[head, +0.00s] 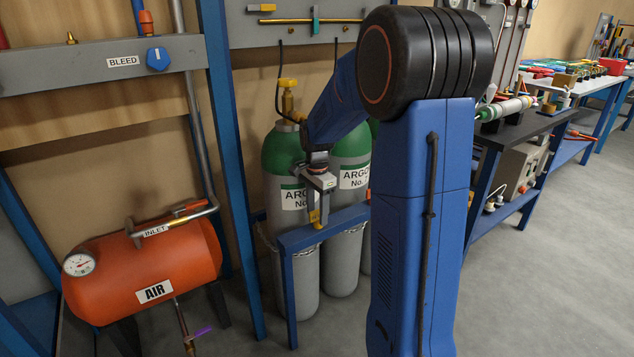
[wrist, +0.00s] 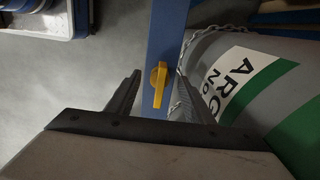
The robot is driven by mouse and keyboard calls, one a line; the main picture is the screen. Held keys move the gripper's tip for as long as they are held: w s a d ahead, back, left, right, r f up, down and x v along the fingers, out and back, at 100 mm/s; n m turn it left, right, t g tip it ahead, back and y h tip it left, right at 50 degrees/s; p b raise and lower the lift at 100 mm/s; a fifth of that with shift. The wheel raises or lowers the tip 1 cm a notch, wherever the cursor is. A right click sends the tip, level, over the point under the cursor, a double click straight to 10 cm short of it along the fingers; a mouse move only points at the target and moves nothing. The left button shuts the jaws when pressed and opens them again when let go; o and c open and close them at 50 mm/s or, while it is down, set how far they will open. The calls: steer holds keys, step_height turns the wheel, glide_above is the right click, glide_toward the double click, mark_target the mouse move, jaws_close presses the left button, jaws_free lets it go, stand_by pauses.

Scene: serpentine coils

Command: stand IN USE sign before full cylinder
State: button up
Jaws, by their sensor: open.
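Two grey cylinders with green shoulders and ARGON labels stand behind a blue rail (head: 345,220): a left one (head: 283,160) with a yellow valve fitting and a right one (head: 350,148), partly hidden by my arm. Which is full does not show. My gripper (head: 318,212) is just in front of the left cylinder, over the rail. In the wrist view my gripper (wrist: 158,95) is open, its fingers on either side of a small yellow piece (wrist: 158,82) on the rail. No IN USE wording is readable, so I cannot tell whether this piece is the sign.
A chain (wrist: 185,60) runs beside the cylinder. An orange AIR tank (head: 150,265) with an inlet pipe stands at left. A blue post (head: 232,150) rises left of the cylinders. A cluttered bench (head: 530,125) stands at right; the floor (head: 545,290) before it is clear.

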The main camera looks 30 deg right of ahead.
step_height(320, 180, up, 14)
steer(key=shift+r, duration=0.15)
stand_by(0.3)
steer(key=s+a+r+n+t, duration=0.2)
steer(key=s+a+n, duration=0.7)
steer(key=s, duration=0.6)
steer(key=s+a+f+n+t, duration=0.1)
steer(key=s+a+f+n, duration=0.2)
steer(key=s, duration=0.4)
steer(key=s+a+f+n+t, duration=0.1)
steer(key=s+a+f+n, duration=0.2)
steer(key=s+n, duration=0.2)
steer(key=shift+s+a+f+n+t, duration=0.15)
steer(key=shift+s+f+n+t, duration=0.2)
steer(key=shift+s, duration=1.25)
